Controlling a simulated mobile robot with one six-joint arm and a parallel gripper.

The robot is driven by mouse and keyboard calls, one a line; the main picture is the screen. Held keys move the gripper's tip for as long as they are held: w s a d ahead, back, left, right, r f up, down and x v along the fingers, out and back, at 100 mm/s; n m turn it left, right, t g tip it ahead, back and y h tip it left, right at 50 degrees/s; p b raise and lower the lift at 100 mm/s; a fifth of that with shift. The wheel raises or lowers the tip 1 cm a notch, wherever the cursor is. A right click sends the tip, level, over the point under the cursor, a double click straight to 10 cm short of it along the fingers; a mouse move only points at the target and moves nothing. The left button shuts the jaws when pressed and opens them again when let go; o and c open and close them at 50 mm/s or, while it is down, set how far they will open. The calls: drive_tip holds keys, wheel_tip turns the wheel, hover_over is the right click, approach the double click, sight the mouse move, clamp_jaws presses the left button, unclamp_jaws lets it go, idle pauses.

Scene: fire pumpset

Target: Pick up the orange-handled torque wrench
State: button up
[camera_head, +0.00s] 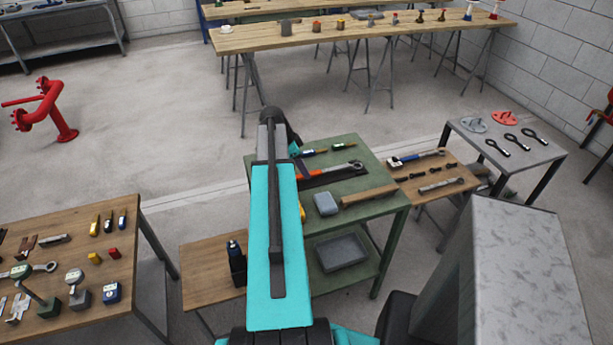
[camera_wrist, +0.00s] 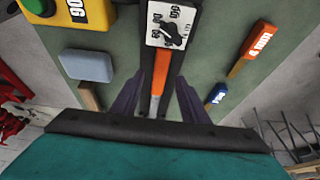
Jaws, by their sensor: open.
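The orange-handled torque wrench (camera_head: 327,170) lies on a dark mat on the green cart top, its orange handle to the left and its metal head to the right. In the wrist view its orange handle (camera_wrist: 161,70) runs up the middle, with a white printed label partly covering the wrench above it. My gripper (camera_wrist: 158,97) is open, with one dark finger on each side of the handle's line. I cannot tell how far the fingertips are above the cart. In the head view my arm hides the gripper's fingers.
The block also shows in the wrist view (camera_wrist: 86,65). A wooden bench (camera_head: 90,290) with tools stands left. A grey table (camera_head: 520,150) stands right.

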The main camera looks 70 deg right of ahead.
sight(318, 172)
drive_tip(key=shift+p+x, duration=0.4)
drive_tip(key=shift+x, duration=1)
clamp_jaws()
